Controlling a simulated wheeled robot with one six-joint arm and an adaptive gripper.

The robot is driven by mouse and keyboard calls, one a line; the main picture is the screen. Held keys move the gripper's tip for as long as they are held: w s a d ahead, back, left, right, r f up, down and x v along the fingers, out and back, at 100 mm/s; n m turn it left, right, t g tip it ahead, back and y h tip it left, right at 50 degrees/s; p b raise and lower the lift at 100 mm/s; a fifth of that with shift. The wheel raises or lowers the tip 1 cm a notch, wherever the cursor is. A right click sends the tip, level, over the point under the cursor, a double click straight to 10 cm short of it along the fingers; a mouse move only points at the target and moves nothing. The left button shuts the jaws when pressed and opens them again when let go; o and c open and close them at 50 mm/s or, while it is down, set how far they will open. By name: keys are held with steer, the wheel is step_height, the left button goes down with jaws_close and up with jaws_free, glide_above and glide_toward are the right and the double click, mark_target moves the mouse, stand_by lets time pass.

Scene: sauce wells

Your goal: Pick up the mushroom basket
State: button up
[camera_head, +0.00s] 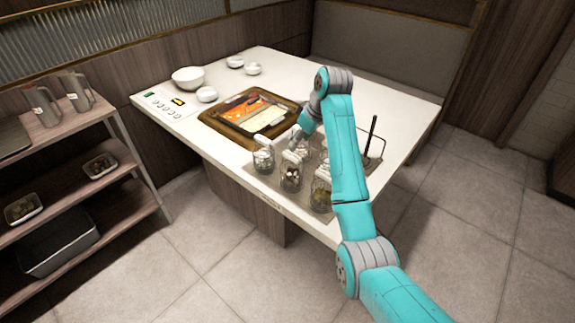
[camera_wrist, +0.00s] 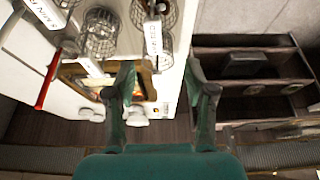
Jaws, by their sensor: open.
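Several wire baskets with white-labelled handles stand at the table's front. The middle front one (camera_head: 291,174) holds dark and pale pieces that look like mushroom; I cannot read its label. A left basket (camera_head: 263,160) has pale contents, and a right one (camera_head: 320,195) has greenish-brown contents. My gripper (camera_head: 300,138) is small and partly hidden above the rear of this group. In the wrist view my gripper (camera_wrist: 162,78) is open and empty. A labelled white handle (camera_wrist: 153,38) shows just beyond and between its fingertips, on a wire basket; another basket (camera_wrist: 100,36) is left of it.
A wood-framed hotpot (camera_head: 250,112) with red and pale halves is behind the baskets. White bowls (camera_head: 189,78) stand at the back left. A rack with a dark stick (camera_head: 373,135) is to the right. A shelf (camera_head: 80,133) with pitchers and trays stands left.

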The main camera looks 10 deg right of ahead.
mark_target(292, 155)
steer(key=x, duration=0.5)
steer(key=shift+w+f, duration=0.15)
steer(key=shift+w, duration=0.05)
steer(key=shift+d+x, duration=0.2)
steer(key=shift+x, duration=1.1)
steer(key=shift+d+x, duration=0.2)
steer(key=shift+x, duration=1.1)
steer(key=shift+w+f, duration=0.1)
steer(key=shift+w, duration=0.05)
steer(key=shift+c, duration=0.2)
jaws_close()
